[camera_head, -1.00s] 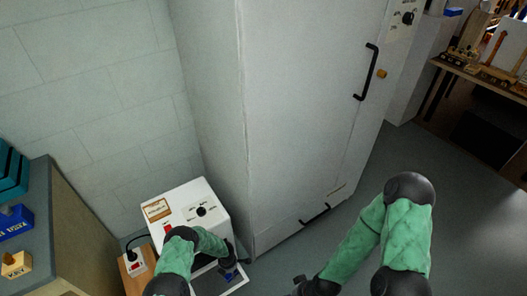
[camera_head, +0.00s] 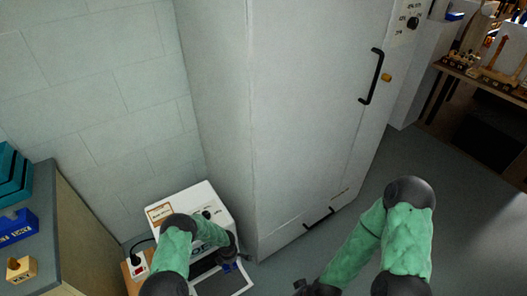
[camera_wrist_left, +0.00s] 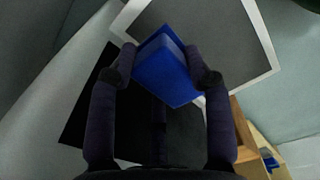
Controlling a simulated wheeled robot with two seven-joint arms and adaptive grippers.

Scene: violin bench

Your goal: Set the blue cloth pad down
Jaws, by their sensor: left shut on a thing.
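The blue cloth pad (camera_wrist_left: 168,70) is held between the two dark fingers of my left gripper (camera_wrist_left: 163,75) in the left wrist view. A grey panel with a white rim (camera_wrist_left: 262,35) shows just beyond the pad; I cannot tell whether they touch. In the head view my left gripper (camera_head: 232,266) is low, in front of the white machine (camera_head: 182,201), with a small bit of blue at its tip. The white-rimmed panel (camera_head: 244,287) lies below it. The end of my right arm (camera_head: 312,288) is at the bottom edge, its fingers not clear.
A tall pale cabinet (camera_head: 300,110) with a black handle stands right of the machine. A socket block (camera_head: 138,264) sits at its left. A bench (camera_head: 75,240) with blue boxes is at far left. Open floor lies to the right.

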